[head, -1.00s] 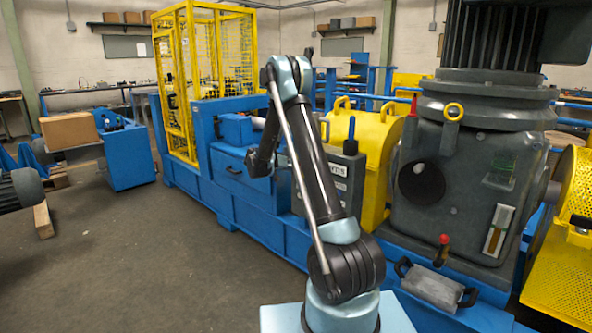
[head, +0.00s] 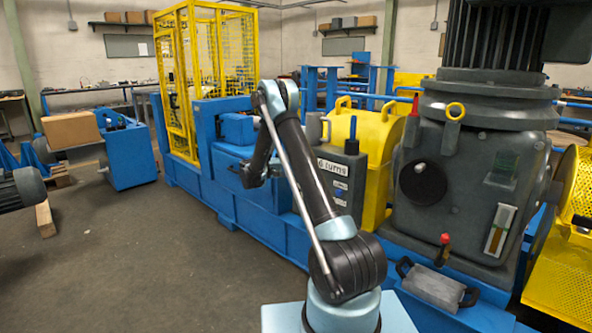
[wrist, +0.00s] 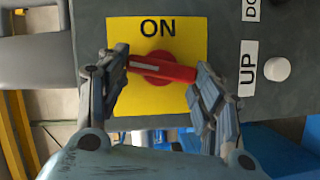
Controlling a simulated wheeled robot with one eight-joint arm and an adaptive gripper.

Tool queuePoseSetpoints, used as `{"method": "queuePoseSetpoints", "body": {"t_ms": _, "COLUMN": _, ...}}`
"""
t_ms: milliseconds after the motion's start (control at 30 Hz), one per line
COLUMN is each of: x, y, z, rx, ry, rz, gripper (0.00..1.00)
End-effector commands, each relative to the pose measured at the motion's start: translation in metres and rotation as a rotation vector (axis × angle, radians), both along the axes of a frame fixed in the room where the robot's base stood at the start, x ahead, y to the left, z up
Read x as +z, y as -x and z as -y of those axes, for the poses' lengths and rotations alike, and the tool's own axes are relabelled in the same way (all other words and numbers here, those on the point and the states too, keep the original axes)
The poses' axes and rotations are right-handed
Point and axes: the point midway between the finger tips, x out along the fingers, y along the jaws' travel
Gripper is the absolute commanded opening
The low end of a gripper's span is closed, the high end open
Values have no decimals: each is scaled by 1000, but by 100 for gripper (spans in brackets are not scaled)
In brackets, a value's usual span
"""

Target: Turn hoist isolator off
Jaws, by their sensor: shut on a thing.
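In the wrist view a red isolator handle (wrist: 160,69) sits on a yellow plate (wrist: 190,35) marked ON. The handle lies nearly level across the plate, tilted slightly down to the right, with a pale stripe at its left end. My gripper (wrist: 163,82) is shut on the handle, one finger at each end of it. Beside the plate is a white round button (wrist: 277,68) with an UP label. In the head view a grey control box (head: 350,172) stands behind my arm; the isolator and the fingers cannot be made out there.
A blue machine frame (head: 285,228) runs along the floor behind my arm. A yellow mesh cage (head: 178,85) stands at its left and a large grey gearbox (head: 465,170) at right.

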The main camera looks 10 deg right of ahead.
Motion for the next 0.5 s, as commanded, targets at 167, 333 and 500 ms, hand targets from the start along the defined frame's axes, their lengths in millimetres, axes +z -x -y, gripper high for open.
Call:
{"method": "queuePoseSetpoints", "body": {"t_ms": 167, "x": -4, "y": -2, "z": -3, "rx": 7, "ry": 70, "rz": -92, "gripper": 36}}
{"method": "queuePoseSetpoints", "body": {"t_ms": 333, "x": -5, "y": -2, "z": -3, "rx": 7, "ry": 119, "rz": -154, "gripper": 36}}
{"method": "queuePoseSetpoints", "body": {"t_ms": 500, "x": -5, "y": -2, "z": -3, "rx": 7, "ry": 147, "rz": -190, "gripper": 36}}
